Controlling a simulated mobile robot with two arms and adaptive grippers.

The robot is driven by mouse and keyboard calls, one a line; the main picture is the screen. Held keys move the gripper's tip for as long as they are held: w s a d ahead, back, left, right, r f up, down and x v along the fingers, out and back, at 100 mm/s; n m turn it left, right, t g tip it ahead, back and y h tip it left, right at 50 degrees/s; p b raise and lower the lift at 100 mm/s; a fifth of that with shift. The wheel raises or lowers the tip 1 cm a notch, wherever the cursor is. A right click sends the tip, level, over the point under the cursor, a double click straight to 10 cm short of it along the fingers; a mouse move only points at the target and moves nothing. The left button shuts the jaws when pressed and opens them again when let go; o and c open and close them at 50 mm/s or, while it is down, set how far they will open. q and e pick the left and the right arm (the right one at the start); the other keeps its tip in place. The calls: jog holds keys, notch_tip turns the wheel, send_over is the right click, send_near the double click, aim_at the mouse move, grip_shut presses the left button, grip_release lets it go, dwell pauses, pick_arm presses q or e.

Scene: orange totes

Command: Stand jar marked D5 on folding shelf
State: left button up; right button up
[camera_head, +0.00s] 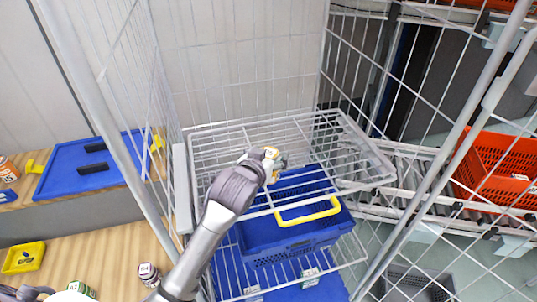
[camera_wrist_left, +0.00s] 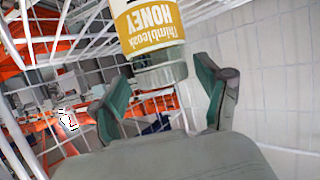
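A jar with a yellow honey label (camera_head: 272,154) is over the wire folding shelf (camera_head: 343,183) inside the cage. In the left wrist view the jar (camera_wrist_left: 155,28) appears upside down, its mark D5 not readable. My left gripper (camera_head: 262,162) reaches over the shelf beside the jar. In the wrist view its two green-padded fingers (camera_wrist_left: 160,80) are spread, with small gaps to the jar's end between their tips. Whether the jar rests fully on the wires is hard to tell. A dark grey part at the bottom left may be my right gripper (camera_head: 25,292), mostly cut off.
A blue crate with a yellow handle (camera_head: 290,238) stands below the shelf. Cage bars rise on both sides. An orange tote (camera_head: 497,165) stands on rollers at right.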

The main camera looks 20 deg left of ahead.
pick_arm(q)
jog(key=shift+w+f, duration=0.1)
jog(key=shift+w, duration=0.1)
jog(key=shift+s+b, duration=0.3)
jog(key=shift+s, duration=0.2)
jog(key=b+v, duration=0.3)
jog(key=v, duration=0.8)
jog(key=shift+r, duration=0.3)
pick_arm(e)
jog(key=f, duration=0.1)
jog(key=d+f, duration=0.1)
jog(key=s+f, duration=0.1)
jog(key=shift+s+d+f, duration=0.1)
jog(key=shift+d+f, duration=0.05)
jog(key=shift+f, duration=0.25)
